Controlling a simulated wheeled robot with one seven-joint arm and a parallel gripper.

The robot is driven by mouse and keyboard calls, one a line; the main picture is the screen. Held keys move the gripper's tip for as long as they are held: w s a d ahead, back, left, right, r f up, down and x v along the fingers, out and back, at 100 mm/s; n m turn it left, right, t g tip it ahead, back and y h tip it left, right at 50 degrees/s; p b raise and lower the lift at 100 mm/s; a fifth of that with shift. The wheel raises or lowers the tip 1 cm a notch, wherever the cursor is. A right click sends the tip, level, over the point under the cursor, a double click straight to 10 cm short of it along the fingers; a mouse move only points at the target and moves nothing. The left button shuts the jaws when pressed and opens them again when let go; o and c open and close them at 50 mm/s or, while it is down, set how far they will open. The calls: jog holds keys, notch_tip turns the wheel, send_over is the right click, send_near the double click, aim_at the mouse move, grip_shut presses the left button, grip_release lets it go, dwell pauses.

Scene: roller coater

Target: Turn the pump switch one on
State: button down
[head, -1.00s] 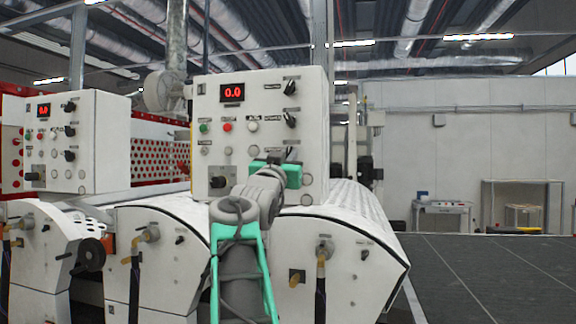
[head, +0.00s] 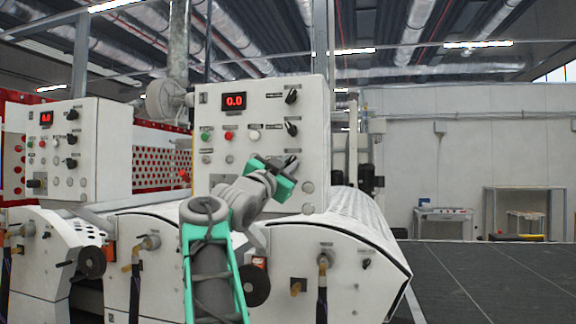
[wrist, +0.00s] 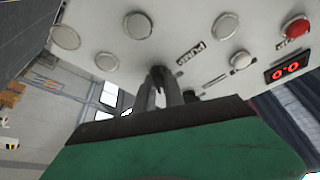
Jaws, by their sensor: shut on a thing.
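The white control panel (head: 225,170) with a red 0.0 display stands in the middle of the head view. My gripper (head: 290,162), teal and grey, is at its lower right, below two black rotary switches. In the wrist view my gripper's dark fingers (wrist: 163,88) reach the panel face beside a label reading PUMP (wrist: 190,55). The fingers are shut on a small dark knob at the panel, the pump switch (wrist: 157,72), mostly hidden between them. Its angle cannot be told.
Close by are a black rotary switch (head: 291,129), a red button (head: 229,160), a green button (head: 205,136) and several round caps. A similar panel (head: 95,150) stands at left. White roller housings (head: 330,275) lie below. Dark open floor (head: 490,275) is at right.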

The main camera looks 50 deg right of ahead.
jog(key=shift+s+r, duration=0.1)
jog(key=c, duration=1.4)
grip_release()
jog(key=shift+c, duration=0.2)
jog(key=b+v, duration=0.4)
jog(key=v, duration=0.3)
jog(key=shift+a+f, duration=0.2)
jog(key=shift+a, duration=0.15)
jog(key=shift+s, duration=0.1)
